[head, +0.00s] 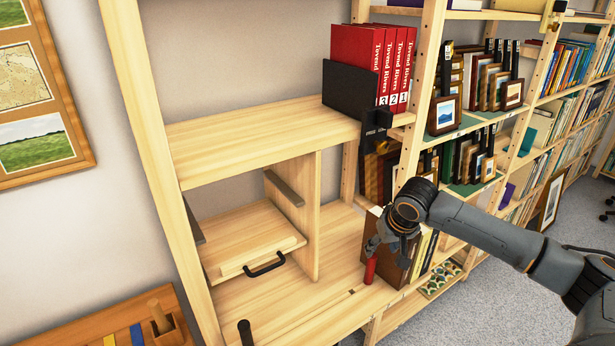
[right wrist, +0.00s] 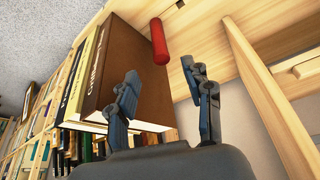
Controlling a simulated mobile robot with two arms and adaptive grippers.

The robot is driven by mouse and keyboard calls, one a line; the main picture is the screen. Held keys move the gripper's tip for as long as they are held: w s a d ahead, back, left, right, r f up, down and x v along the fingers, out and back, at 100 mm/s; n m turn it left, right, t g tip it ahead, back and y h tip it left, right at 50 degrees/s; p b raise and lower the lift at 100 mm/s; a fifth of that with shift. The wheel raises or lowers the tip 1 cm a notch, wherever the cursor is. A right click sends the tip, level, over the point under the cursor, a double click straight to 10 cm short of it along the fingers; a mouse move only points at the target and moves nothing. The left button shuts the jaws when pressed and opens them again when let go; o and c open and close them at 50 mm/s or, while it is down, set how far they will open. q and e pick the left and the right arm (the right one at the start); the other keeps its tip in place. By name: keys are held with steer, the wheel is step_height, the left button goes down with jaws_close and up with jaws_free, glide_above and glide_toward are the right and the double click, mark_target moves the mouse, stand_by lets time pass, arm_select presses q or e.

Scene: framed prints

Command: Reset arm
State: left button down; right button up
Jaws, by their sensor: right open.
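My right arm reaches in from the right in the head view. Its gripper (head: 385,243) is beside a brown book at the end of a row on the lower shelf. In the right wrist view the gripper (right wrist: 160,71) has its two fingers spread with nothing between them. A red cylinder (head: 370,270) is just below the gripper in the head view. It also shows beyond the fingertips in the right wrist view (right wrist: 159,42), apart from them. My left gripper is not in view.
The brown book (right wrist: 140,75) is close to the gripper. Red volumes (head: 355,50) stand against a black bookend on the upper shelf (head: 250,122). A wooden drawer (head: 235,250) with a black handle is at left. Wooden uprights enclose the bay; the lower shelf (head: 325,285) is largely bare.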

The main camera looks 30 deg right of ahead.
steer(key=s+a+f+n, duration=0.1)
steer(key=a+f, duration=0.2)
steer(key=s+a+f+n, duration=0.1)
steer(key=s+a+f, duration=0.1)
steer(key=a+f, duration=0.1)
steer(key=s+a+f+n+y, duration=0.1)
steer(key=a+f, duration=0.2)
steer(key=a, duration=0.2)
steer(key=shift+s+a+n, duration=0.25)
steer(key=shift+s+n, duration=0.05)
steer(key=s+a+f+n+y, duration=0.15)
steer(key=s+a+f, duration=0.25)
steer(key=s+a, duration=0.85)
steer(key=s+h, duration=0.1)
steer(key=s, duration=0.6)
step_height(320, 180, down, 27)
steer(key=s+g, duration=0.2)
steer(key=s+d+f+g, duration=0.1)
steer(key=s+d+f, duration=0.1)
steer(key=s+f, duration=1.2)
steer(key=shift+s+d+f, duration=0.2)
steer(key=shift+s+f, duration=0.15)
steer(key=shift+s, duration=0.65)
